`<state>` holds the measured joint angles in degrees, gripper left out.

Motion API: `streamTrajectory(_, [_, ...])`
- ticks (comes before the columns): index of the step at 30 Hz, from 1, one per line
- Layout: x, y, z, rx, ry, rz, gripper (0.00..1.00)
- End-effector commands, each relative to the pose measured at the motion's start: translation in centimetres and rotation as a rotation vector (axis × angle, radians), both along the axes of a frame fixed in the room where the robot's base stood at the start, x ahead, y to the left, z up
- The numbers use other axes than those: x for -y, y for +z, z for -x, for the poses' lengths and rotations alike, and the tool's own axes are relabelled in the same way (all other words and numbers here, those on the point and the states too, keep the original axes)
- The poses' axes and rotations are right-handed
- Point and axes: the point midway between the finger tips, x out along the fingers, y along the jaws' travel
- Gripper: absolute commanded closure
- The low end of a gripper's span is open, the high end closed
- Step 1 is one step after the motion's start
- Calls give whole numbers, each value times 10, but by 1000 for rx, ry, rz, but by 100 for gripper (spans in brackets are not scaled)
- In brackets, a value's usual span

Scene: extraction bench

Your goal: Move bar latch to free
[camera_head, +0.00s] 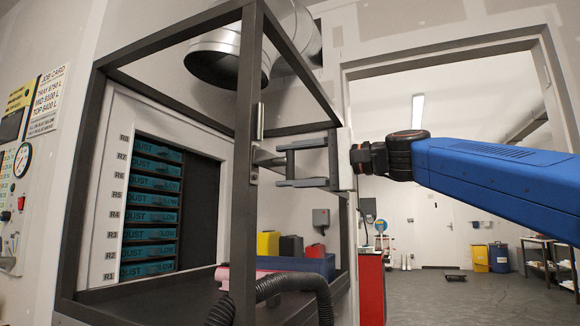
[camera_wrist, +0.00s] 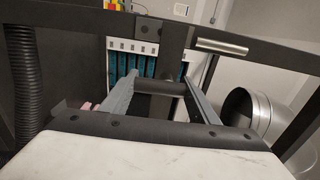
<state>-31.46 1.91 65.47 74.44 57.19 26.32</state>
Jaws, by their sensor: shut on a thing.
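The bar latch is on the dark upright post (camera_head: 245,215) of the open frame. A short dark bar (camera_wrist: 168,87) of it lies crosswise between my gripper's fingers in the wrist view. In the head view a grey arm of the latch (camera_head: 266,158) reaches from the post toward the fingers. My gripper (camera_head: 290,164) is at the right of the post, its fingers pointing left and shut on the latch bar. Its fingers also show in the wrist view (camera_wrist: 166,84). A light metal cylinder (camera_head: 258,121) stands upright on the post just above; it also shows in the wrist view (camera_wrist: 222,47).
Behind the frame is a rack of teal trays (camera_head: 152,201) labelled R1 to R8. A black corrugated hose (camera_head: 285,285) lies at the front below my gripper. A silver duct (camera_head: 222,60) hangs above. A red cabinet (camera_head: 371,288) stands right of the frame.

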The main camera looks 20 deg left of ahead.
Motion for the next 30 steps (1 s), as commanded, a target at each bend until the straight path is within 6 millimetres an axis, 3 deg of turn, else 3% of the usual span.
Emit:
streamTrajectory(1, [0,-1,0,1,1,2,38])
streamTrajectory(3, [0,-1,0,0,1,2,27])
streamTrajectory(14, [4,0,0,-1,-1,1,27])
streamTrajectory(20, [29,0,2,0,-4,0,27])
streamTrajectory(30, [88,0,6,0,-4,1,27])
